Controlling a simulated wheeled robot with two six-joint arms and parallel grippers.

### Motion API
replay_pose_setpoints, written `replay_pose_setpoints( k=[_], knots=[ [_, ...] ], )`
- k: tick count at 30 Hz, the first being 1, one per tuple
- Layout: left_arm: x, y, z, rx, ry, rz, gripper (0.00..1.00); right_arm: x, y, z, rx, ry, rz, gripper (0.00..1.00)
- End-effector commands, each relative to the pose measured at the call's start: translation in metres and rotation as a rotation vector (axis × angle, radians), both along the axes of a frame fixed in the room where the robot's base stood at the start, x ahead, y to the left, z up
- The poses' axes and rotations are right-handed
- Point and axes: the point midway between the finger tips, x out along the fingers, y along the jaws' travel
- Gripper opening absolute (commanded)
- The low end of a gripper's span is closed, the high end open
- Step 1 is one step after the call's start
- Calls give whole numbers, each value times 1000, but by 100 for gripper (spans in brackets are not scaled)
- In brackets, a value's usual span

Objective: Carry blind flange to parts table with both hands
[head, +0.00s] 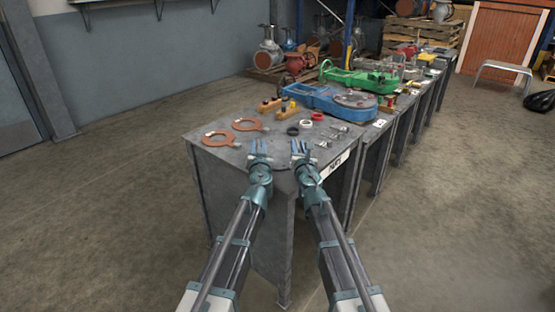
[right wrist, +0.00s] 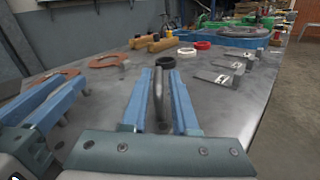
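The parts table (head: 215,160) is grey metal with a "PARTS" label on its side. My left gripper (head: 259,149) and right gripper (head: 300,148) are side by side over its near end. In the right wrist view, a grey rounded bar (right wrist: 158,95), like a handle, stands between the blue fingers of my right gripper (right wrist: 160,85). Thin gaps seem to show beside it, so I cannot tell whether it is gripped. What the left fingers touch is unclear.
Two copper-coloured rings (head: 222,139) lie left on the table. Beyond are yellow blocks (head: 270,104), white, red and black rings, and small metal brackets (head: 335,133). A blue tray (head: 325,99) with a grey disc and a green tray (head: 350,78) stand further back. Floor on both sides is clear.

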Motion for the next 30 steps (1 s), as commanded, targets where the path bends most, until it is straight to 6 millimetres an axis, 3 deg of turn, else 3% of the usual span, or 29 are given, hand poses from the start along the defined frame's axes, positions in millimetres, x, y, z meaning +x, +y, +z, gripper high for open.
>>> replay_pose_setpoints(
  k=[3, 17, 23, 30],
  knots=[
    [0, 0, 1, 0, 0, 0, 47, 0, 1, 1, 0, 0, 1, 47],
    [-9, -2, 1, -1, 0, -2, 47, -1, 1, 1, -1, 0, 3, 47],
    [-38, -5, 1, -1, 0, -3, 47, -1, 1, 1, -1, 0, 3, 47],
    [-87, -10, 1, -1, 0, -3, 47, -1, 1, 1, -1, 0, 3, 47]
  ],
)
